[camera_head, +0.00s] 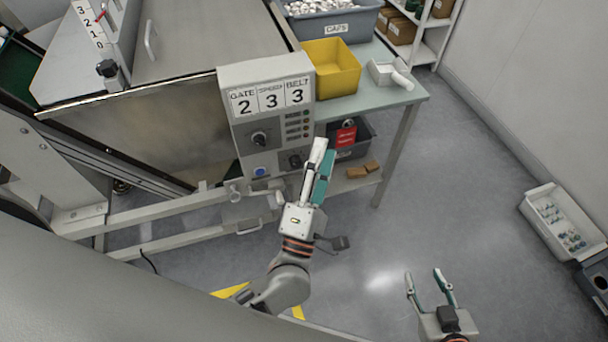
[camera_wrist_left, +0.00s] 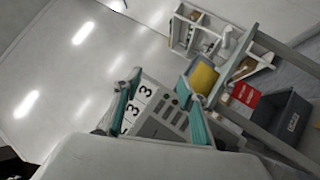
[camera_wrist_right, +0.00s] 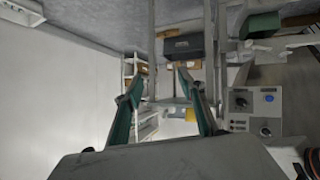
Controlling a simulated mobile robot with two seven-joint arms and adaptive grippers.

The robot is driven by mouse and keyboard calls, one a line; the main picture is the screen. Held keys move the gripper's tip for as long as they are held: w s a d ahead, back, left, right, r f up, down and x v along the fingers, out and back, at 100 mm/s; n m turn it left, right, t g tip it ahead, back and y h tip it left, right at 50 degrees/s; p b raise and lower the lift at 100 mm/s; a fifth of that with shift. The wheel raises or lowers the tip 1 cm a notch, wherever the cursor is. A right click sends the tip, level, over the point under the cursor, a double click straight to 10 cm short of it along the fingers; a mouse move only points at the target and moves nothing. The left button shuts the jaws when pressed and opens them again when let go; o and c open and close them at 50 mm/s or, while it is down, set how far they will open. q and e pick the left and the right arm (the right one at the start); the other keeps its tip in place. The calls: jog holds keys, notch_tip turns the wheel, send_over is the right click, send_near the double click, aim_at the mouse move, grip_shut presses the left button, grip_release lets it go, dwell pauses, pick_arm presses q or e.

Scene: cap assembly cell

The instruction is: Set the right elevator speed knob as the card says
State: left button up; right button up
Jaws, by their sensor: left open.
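The grey control panel (camera_head: 268,150) carries a card (camera_head: 270,97) reading GATE 2, SPEED 3, BELT 3. A dark upper knob (camera_head: 259,138) and a dark lower knob (camera_head: 295,160) are on its face; no label or setting is legible, so I cannot tell which is the speed knob. My left gripper (camera_head: 320,160) is open in front of the panel's lower right, close beside the lower knob; contact is not clear. In the left wrist view the card (camera_wrist_left: 140,103) shows between its fingers. My right gripper (camera_head: 427,275) is open and empty, away from the panel.
A table (camera_head: 400,98) behind the panel bears a yellow bin (camera_head: 331,67), a caps crate (camera_head: 335,25) and a white scoop (camera_head: 390,74). A dark bin (camera_head: 352,150) with a red item sits on its lower shelf. A white tray (camera_head: 540,205) is far right. Floor between is clear.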

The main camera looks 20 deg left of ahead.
pick_arm(q)
notch_tip(320, 180, down, 7)
jog(key=w+a+n+g+y+b, duration=0.3)
jog(key=n+y, duration=0.5)
jog(key=n, duration=0.7)
jog(key=n+g+y+b, duration=0.25)
jog(key=n+g, duration=0.25)
jog(key=n, duration=0.4)
send_near(297, 165)
jog(key=shift+x, duration=4.35)
pick_arm(e)
notch_tip(297, 165, down, 7)
jog(key=s, duration=0.2)
jog(key=shift+d+f+g, duration=0.15)
jog(key=shift+d+g, duration=0.05)
jog(key=shift+g, duration=0.1)
pick_arm(q)
jog(key=c, duration=1.1)
